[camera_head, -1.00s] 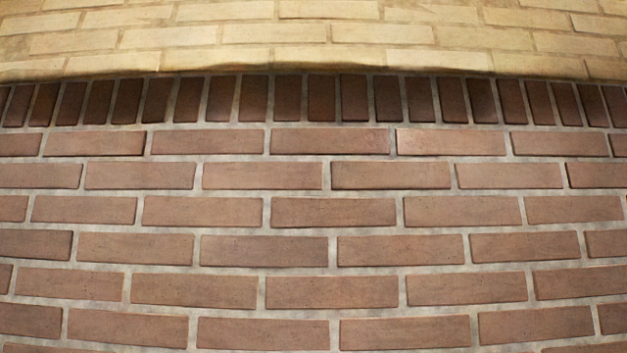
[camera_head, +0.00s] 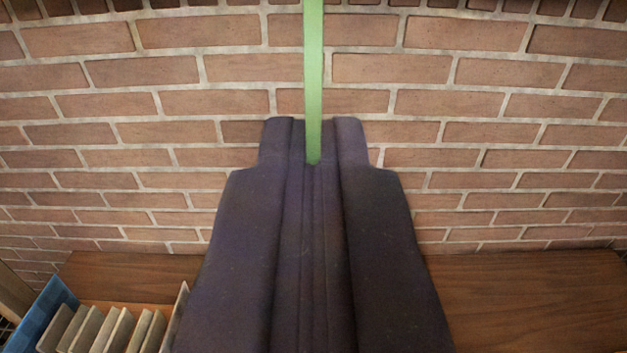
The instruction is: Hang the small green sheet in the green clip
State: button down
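My dark gripper (camera_head: 313,142) fills the lower middle of the view, its fingers pointing away toward the wall. It is shut on the small green sheet (camera_head: 313,70), which shows as a narrow upright strip between the fingertips. The strip rises past the top edge of the picture, so its upper end is out of view. The green clip is not in view.
A brick wall (camera_head: 480,90) stands behind. A wooden tabletop (camera_head: 530,300) lies below, bare to the right of my gripper. At lower left is a blue-sided holder (camera_head: 45,312) with several upright pale slats (camera_head: 107,330).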

aim_at(315, 0)
notch_tip(315, 0, up, 4)
jog(key=shift+s+r+p, duration=0.1)
jog(key=shift+s+p, duration=0.05)
jog(key=shift+p, duration=0.85)
jog(key=w+p, duration=0.1)
jog(key=w, duration=0.3)
jog(key=w+p, duration=0.1)
jog(key=w, duration=0.2)
jog(key=w+r+p, duration=0.1)
jog(key=w+p, duration=0.1)
jog(key=w, duration=0.2)
jog(key=shift+w, duration=0.35)
jog(key=shift+w+r+p, duration=0.2)
jog(key=shift+r+p, duration=0.1)
jog(key=shift+s+r+p, duration=0.1)
jog(key=shift+r+p, duration=0.35)
jog(key=shift+r, duration=0.6)
jog(key=shift+b, duration=1)
jog(key=shift+r, duration=0.25)
jog(key=shift+r+p, duration=0.85)
jog(key=shift+r, duration=1.15)
